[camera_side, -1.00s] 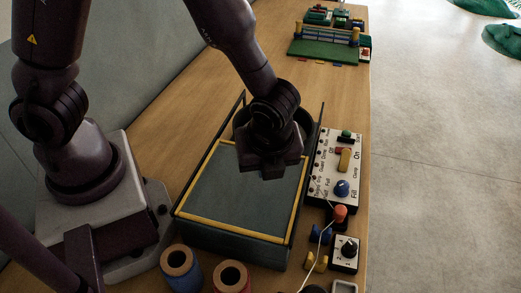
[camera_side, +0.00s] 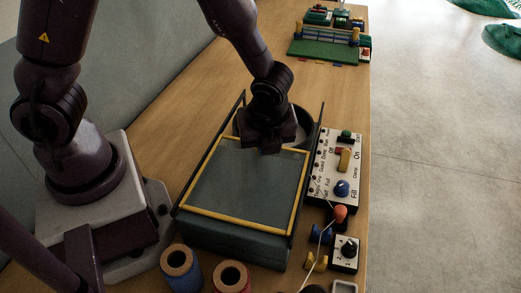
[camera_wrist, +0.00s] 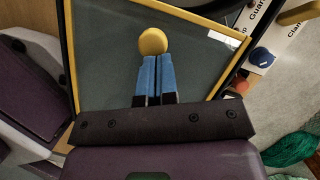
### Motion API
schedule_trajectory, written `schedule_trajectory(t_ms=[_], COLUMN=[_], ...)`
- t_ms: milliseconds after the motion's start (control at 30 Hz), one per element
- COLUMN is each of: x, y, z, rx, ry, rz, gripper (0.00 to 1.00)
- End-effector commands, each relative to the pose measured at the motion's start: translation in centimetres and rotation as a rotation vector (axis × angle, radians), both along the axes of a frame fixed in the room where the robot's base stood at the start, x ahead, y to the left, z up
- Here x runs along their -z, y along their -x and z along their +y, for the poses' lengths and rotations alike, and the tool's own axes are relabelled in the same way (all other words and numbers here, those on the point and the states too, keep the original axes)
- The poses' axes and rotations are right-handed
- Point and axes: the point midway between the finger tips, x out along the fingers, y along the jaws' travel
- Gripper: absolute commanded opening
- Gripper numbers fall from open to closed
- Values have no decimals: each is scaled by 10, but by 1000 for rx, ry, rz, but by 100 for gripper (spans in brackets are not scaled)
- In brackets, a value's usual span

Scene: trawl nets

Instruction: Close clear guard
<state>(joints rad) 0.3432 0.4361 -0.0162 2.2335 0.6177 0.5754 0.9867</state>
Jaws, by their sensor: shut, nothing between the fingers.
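The clear guard (camera_side: 245,185) is a flat see-through panel with a yellow frame, over the top of a dark box (camera_side: 232,240). It also shows in the wrist view (camera_wrist: 110,60) behind the fingers. I cannot tell whether it is fully down. My gripper (camera_side: 268,150) is over the panel's far edge in the side view. In the wrist view its two blue fingers (camera_wrist: 152,58) are together and empty, and a round yellow knob (camera_wrist: 153,41) shows right at their tips. I cannot tell whether they touch the knob.
A control panel (camera_side: 325,185) with switches and a blue knob stands right of the box. A dark round container (camera_side: 302,120) is behind it. A blue spool (camera_side: 178,270) and a red spool (camera_side: 231,277) stand in front. Dark rails (camera_side: 321,115) edge the box.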

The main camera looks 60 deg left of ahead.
Motion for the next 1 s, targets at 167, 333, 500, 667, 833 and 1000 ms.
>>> schedule_trajectory(t_ms=[167,333,500,667,833,1000], x=[1,1,1,1,1,1], y=[-32,-67,-96,-116,-127,-131], z=[34,69,98,118,128,131], rx=[-11,-9,-6,-4,-2,1], ry=[0,0,1,1,0,0], rz=[-1,-1,0,1,2,1], gripper=[0,0,0,0,0,0])
